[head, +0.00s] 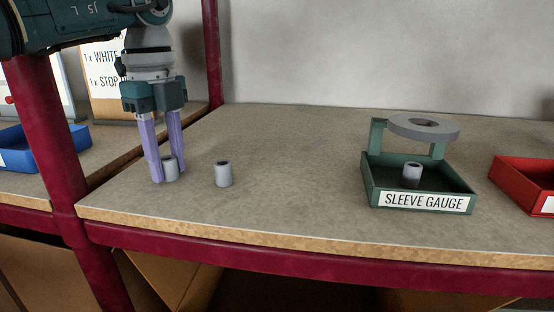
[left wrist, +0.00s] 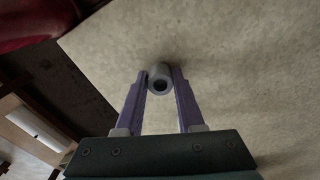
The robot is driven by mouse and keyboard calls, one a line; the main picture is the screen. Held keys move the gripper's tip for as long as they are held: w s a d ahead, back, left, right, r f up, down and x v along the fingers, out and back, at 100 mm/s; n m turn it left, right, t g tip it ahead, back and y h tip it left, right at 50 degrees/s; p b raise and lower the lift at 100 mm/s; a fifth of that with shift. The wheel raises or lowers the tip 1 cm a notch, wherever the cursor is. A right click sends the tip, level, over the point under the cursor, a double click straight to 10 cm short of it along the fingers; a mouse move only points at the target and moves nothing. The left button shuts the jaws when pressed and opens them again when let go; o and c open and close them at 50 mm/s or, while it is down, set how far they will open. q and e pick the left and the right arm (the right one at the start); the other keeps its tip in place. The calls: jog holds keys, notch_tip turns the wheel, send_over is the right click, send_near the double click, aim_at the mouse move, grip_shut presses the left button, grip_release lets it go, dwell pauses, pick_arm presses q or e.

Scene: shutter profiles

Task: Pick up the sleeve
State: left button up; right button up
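A small grey sleeve (head: 171,170) stands upright on the shelf board at the left, between the purple fingertips of my left gripper (head: 165,168). In the left wrist view the sleeve (left wrist: 160,78) fills the gap between the fingertips (left wrist: 161,82), its hole facing the camera. The fingers look shut on it, and its foot appears to be at the board. A second grey sleeve (head: 223,174) stands free just to the right. A third sleeve (head: 412,173) stands in the green tray marked SLEEVE GAUGE (head: 370,190). My right gripper is not in view.
A grey ring (head: 400,125) is held above the green tray by posts. A red tray (head: 507,181) is at the right edge and a blue tray (head: 18,150) at the far left. A dark red post (head: 45,140) stands left of my gripper. The middle board is clear.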

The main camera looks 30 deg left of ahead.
pick_arm(q)
grip_shut()
